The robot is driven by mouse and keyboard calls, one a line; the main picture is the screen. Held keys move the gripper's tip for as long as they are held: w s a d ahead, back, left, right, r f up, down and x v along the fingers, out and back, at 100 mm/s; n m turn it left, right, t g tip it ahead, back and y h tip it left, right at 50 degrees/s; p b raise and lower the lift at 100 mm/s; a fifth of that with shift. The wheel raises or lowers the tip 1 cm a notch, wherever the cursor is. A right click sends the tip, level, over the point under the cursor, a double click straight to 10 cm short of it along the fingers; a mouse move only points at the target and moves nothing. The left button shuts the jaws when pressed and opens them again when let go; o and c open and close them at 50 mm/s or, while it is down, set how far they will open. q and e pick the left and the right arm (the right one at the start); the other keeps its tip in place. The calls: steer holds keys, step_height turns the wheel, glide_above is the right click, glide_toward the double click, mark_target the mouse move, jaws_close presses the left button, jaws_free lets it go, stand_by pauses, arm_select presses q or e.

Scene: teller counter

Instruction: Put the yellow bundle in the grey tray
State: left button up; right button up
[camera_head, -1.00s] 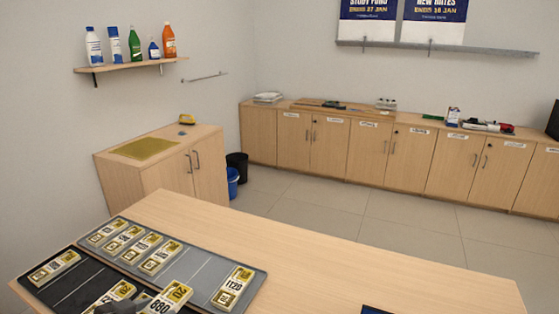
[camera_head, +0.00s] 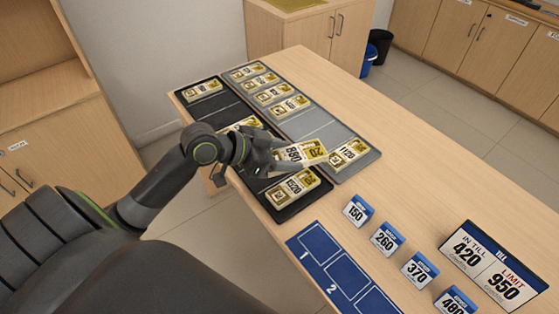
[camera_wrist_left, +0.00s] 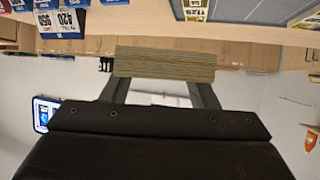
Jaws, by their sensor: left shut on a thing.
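My left gripper (camera_head: 284,160) is shut on a yellow-and-white bundle (camera_head: 303,152) marked 880 and 20. It holds the bundle over the border between the black tray and the grey tray (camera_head: 318,124), just left of a bundle marked 1120 (camera_head: 349,153). In the left wrist view the held bundle (camera_wrist_left: 165,62) shows edge-on, as a layered stack between the fingers. The grey tray has several bundles along its far part and the 1120 bundle at its near end, with bare compartments between. My right gripper is not in view.
The black tray (camera_head: 221,113) lies left of the grey one and holds bundles, one (camera_head: 293,188) close under my gripper. A blue numbered mat (camera_head: 320,262), small price cards (camera_head: 387,238) and a till sign (camera_head: 492,265) stand nearer on the counter.

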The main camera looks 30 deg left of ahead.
arm_select(q)
steer(key=w+a+f+n+t+y, duration=0.2)
steer(key=w+a+f+n+y, duration=0.3)
steer(key=a, duration=0.4)
steer(key=shift+w+f+t, duration=0.3)
steer(key=shift+w+f, duration=0.3)
steer(key=shift+f, duration=0.2)
steer(key=shift+a, duration=0.1)
step_height(320, 180, down, 5)
steer(key=shift+f, duration=0.2)
step_height(320, 180, down, 4)
steer(key=shift+f, duration=0.1)
steer(key=shift+f+b, duration=0.1)
steer(key=shift+b, duration=0.2)
steer(key=shift+f, duration=0.15)
steer(key=o, duration=1)
